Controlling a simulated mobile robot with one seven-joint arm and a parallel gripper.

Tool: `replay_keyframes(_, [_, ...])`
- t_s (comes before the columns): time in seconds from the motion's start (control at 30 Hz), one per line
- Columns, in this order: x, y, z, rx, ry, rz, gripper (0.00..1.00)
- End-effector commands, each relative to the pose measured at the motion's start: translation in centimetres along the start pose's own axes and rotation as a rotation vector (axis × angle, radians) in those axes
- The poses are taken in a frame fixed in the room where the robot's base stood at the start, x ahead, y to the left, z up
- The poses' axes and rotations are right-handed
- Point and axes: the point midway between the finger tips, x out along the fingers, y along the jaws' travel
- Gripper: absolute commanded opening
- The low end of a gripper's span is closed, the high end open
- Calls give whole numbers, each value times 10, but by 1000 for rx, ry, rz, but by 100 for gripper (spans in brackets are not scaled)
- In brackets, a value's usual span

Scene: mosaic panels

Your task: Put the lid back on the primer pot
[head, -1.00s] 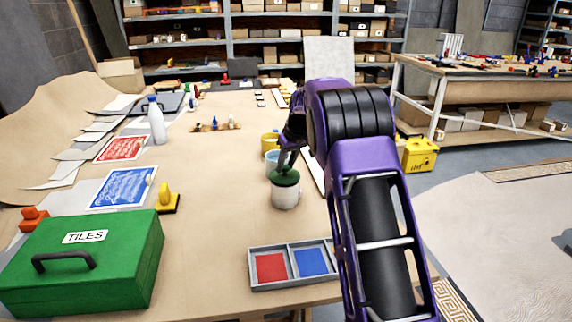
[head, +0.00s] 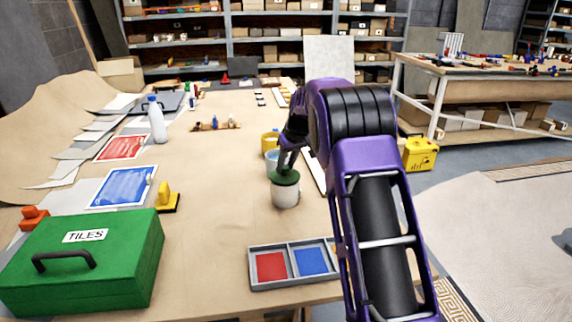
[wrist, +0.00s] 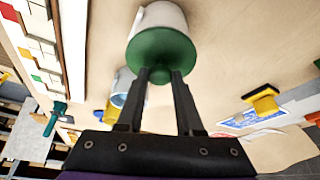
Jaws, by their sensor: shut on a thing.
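The primer pot (head: 285,196) is a white pot standing upright on the table, and it also shows in the wrist view (wrist: 158,17). A round green lid (head: 286,177) sits at its top; in the wrist view the lid (wrist: 160,52) covers the pot's mouth. My gripper (wrist: 160,76) is shut on the small knob in the lid's middle. In the head view my gripper (head: 286,162) reaches down to the lid from above. Whether the lid is fully seated or slightly raised cannot be told.
A light blue pot (head: 272,160) and a yellow pot (head: 269,142) stand just behind. A tray with red and blue tiles (head: 291,279) is in front. A green box (head: 82,262) and a yellow-handled tool (head: 166,199) are at left. The table between is clear.

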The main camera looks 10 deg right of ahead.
Motion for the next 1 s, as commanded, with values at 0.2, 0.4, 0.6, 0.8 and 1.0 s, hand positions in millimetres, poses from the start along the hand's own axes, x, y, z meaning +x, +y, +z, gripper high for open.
replay_keyframes(0.2, [0,0,0,0,0,0,51])
replay_keyframes(0.4, [0,0,0,0,0,0,70])
replay_keyframes(0.6, [0,0,0,0,0,0,85])
replay_keyframes(0.8, [0,0,0,0,0,0,100])
replay_keyframes(1.0, [-4,0,-2,0,0,0,100])
